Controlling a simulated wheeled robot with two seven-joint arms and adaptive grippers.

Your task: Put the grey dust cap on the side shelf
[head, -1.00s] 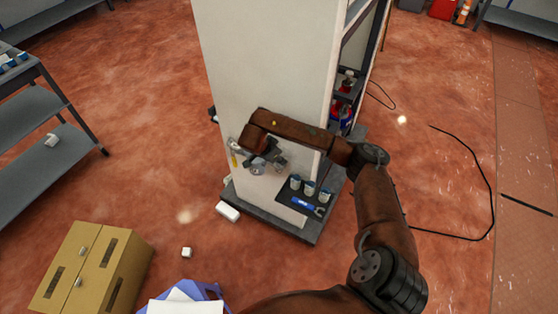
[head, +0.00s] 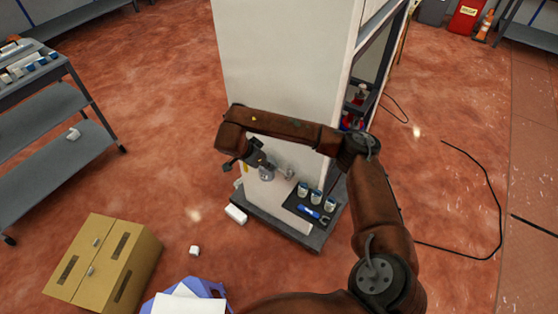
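A grey rounded piece (head: 266,174) shows low on the front of the white dispenser cabinet (head: 275,75); it may be the dust cap, but it is too small to be sure. My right gripper (head: 258,163) is right at this piece, with my arm bent across the cabinet front. Its fingers are small and partly merged with the grey parts, so I cannot tell whether it is open or shut on the piece. The dark side shelf (head: 298,217) sits to the right of the gripper, low on the cabinet. My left gripper is not in view.
A white block (head: 236,214) lies by the cabinet base. A cardboard box (head: 105,262) and a blue bin (head: 205,289) stand in front. A grey rack (head: 60,150) is at left.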

